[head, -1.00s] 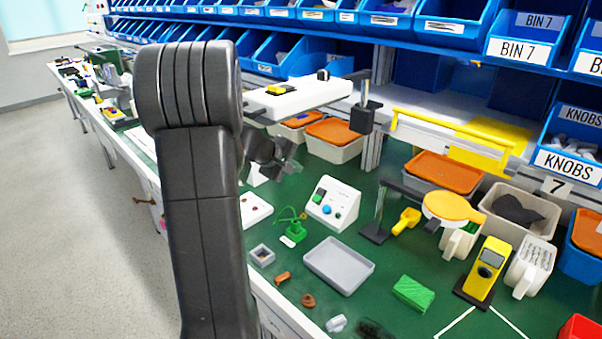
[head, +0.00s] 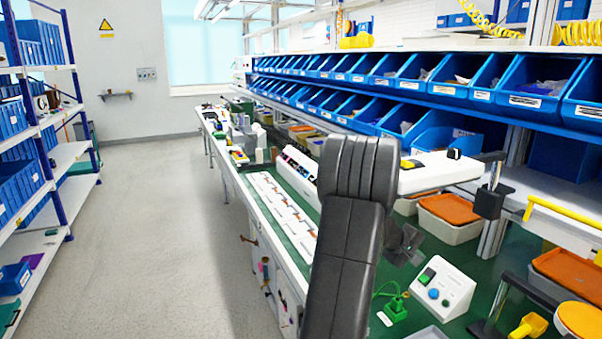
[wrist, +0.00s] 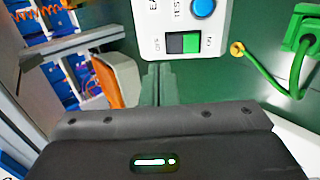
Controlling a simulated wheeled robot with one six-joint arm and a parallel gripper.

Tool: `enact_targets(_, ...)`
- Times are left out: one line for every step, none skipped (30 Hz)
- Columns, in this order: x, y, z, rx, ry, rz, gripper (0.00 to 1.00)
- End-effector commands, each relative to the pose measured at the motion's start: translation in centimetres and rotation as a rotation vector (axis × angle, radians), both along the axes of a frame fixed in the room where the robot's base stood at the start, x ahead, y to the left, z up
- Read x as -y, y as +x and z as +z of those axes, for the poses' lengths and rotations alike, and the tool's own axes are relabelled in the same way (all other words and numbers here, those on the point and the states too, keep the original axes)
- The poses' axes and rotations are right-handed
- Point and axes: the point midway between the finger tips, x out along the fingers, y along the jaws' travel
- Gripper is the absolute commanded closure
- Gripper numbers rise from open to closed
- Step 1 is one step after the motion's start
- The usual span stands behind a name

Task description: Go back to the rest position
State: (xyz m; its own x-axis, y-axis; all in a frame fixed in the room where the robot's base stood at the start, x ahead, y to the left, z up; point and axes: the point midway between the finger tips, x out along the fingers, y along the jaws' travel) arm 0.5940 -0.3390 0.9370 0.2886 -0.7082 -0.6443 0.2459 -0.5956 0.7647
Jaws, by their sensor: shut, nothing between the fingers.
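A white control box (head: 460,294) with a green and black switch and a blue knob stands on the green bench top. In the wrist view the box (wrist: 158,28) fills the top middle, with its green and black rocker switch (wrist: 183,43) and blue knob (wrist: 203,7). My gripper (head: 412,246) is partly hidden behind my dark arm in the head view, above and left of the box. In the wrist view my gripper (wrist: 158,82) is shut and empty, its fingers pointing toward the box. I cannot tell the exact gap; it seems apart from the box.
A green plug piece with a cable (head: 395,308) lies left of the box. Grey bins with orange contents (head: 449,230) stand behind it. A white shelf arm (head: 430,178) is above. Blue bins (head: 520,95) line the back. The aisle floor (head: 150,240) at left is clear.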

Motion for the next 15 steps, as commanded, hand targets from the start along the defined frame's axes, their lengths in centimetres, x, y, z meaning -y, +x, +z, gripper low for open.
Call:
enact_targets(0.6, 0.2, -1.0, -0.004, 0.001, -0.001, 1.00)
enact_targets(1.0, 0.3, -1.5, -0.003, 0.001, -0.002, 1.00)
enact_targets(1.4, 0.4, -2.1, -0.003, 0.001, -0.001, 1.00)
enact_targets(1.1, 0.4, -2.4, 0.000, -0.004, 0.001, 1.00)
enact_targets(0.7, 0.2, -2.4, 0.005, -0.011, 0.002, 1.00)
enact_targets(0.3, 0.0, -2.6, 0.007, -0.019, 0.004, 1.00)
enact_targets(0.0, -0.2, -2.6, 0.009, -0.025, 0.002, 1.00)
enact_targets(-0.2, -0.3, -2.7, 0.012, -0.031, 0.002, 1.00)
enact_targets(-0.6, -0.5, -2.8, 0.015, -0.038, 0.004, 1.00)
enact_targets(-0.9, -0.6, -2.9, 0.018, -0.044, 0.003, 1.00)
enact_targets(-1.1, -0.8, -2.9, 0.020, -0.050, 0.004, 1.00)
enact_targets(-1.4, -1.0, -3.0, 0.024, -0.058, 0.004, 1.00)
enact_targets(-1.7, -1.2, -3.0, 0.027, -0.063, 0.003, 1.00)
enact_targets(-1.9, -1.3, -3.1, 0.030, -0.070, 0.005, 1.00)
enact_targets(-2.3, -1.5, -3.2, 0.034, -0.076, 0.006, 1.00)
